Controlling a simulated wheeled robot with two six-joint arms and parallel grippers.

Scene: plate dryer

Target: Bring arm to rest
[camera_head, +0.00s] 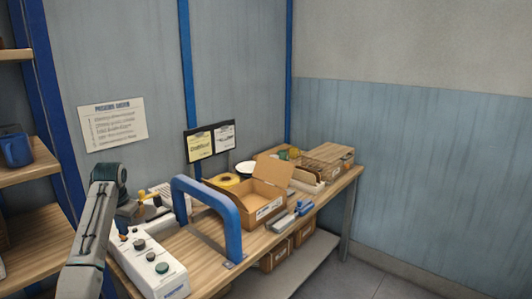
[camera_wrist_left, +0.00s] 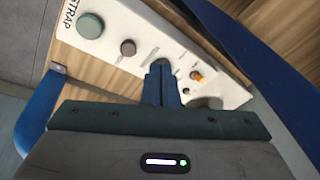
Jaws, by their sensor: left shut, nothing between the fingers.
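My left arm comes up from the lower left in the head view, and its wrist bends down by the white control box. My left gripper (camera_head: 128,213) is small and partly hidden there. In the left wrist view its two dark blue fingers (camera_wrist_left: 161,68) are together, with nothing between them. They show in front of the white control box (camera_wrist_left: 135,25), which has round knobs and an orange switch. The control box (camera_head: 150,262) sits at the near left end of the workbench. Whether the fingers touch it I cannot tell. My right gripper is not in view.
A blue arched frame (camera_head: 231,220) stands on the wooden workbench (camera_head: 190,245), just right of the control box. An open cardboard box (camera_head: 263,210) is behind it. Shelves with a blue mug (camera_head: 15,148) stand at the left. The floor at the right is clear.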

